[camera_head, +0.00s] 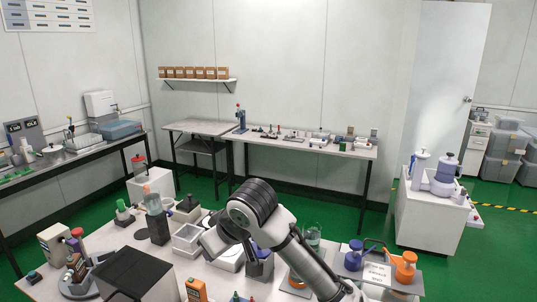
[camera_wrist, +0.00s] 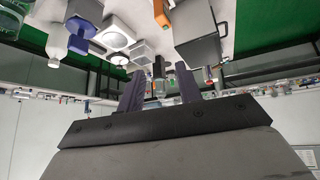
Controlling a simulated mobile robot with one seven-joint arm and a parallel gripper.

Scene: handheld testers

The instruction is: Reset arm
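My arm reaches in from the bottom right of the head view and bends over the near bench (camera_head: 95,240). My gripper's fingers are not clearly seen there. In the wrist view, which looks upside down, my gripper (camera_wrist: 157,75) shows two dark fingers set apart. A small clear bottle-like thing shows in the gap, apparently behind the fingers, and nothing is visibly held. An orange handheld tester (camera_head: 196,290) lies at the front of the near bench; an orange thing also shows in the wrist view (camera_wrist: 160,12).
A dark box (camera_head: 135,275) stands at the bench's front left. A white open box (camera_head: 187,238), a clear bottle (camera_head: 153,202) and a glass beaker (camera_head: 312,236) stand near my arm. Orange and blue containers (camera_head: 404,268) stand at right. Green floor (camera_head: 330,208) lies open behind.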

